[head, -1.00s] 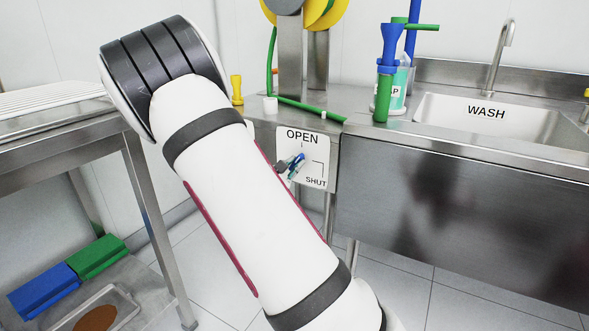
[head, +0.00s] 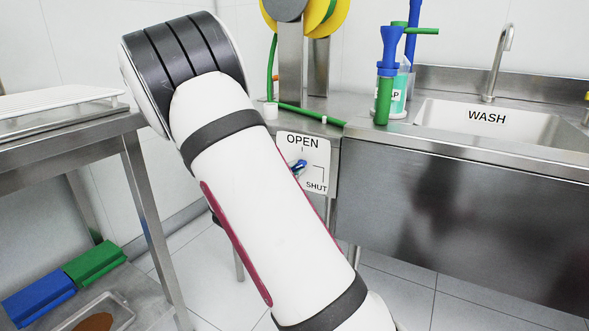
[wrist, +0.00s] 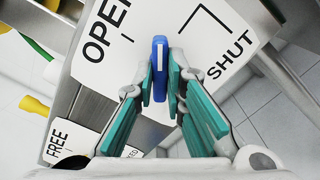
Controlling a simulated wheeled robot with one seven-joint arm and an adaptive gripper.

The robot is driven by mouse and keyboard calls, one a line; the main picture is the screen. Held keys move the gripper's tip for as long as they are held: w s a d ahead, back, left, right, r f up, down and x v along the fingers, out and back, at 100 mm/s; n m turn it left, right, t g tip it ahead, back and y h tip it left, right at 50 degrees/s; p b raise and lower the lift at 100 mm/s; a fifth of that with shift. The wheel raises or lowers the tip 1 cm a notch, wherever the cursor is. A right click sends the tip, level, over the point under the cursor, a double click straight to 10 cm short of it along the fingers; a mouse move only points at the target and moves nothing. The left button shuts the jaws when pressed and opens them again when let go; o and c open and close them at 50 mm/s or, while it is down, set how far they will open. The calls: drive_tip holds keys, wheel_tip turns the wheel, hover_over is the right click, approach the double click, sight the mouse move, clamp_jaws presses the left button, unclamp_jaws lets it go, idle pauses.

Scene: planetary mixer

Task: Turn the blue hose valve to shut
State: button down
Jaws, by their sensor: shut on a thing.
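The blue hose valve handle (head: 299,166) sits on a white plate (head: 318,147) marked OPEN at the top and SHUT at the lower right. In the wrist view the blue handle (wrist: 159,62) stands upright in the picture, between the OPEN lettering on the left and the SHUT lettering on the right. My gripper (wrist: 160,78), with teal finger pads, is shut on the handle, one finger on each side. In the head view my white arm hides most of the gripper and part of the plate.
A sink marked WASH (head: 487,118) and its steel front are to the right. A green hose (head: 312,113) lies on the counter above the plate. A steel table (head: 70,136) stands to the left. A second plate marked FREE (wrist: 75,140) is beside the gripper.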

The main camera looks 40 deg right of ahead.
drive_tip(key=shift+m, duration=1.3)
drive_tip(key=m, duration=0.4)
drive_tip(key=c, duration=1.5)
unclamp_jaws()
drive_tip(key=shift+a, duration=0.15)
drive_tip(key=shift+v, duration=3.35)
drive_tip(key=shift+s+r, duration=0.15)
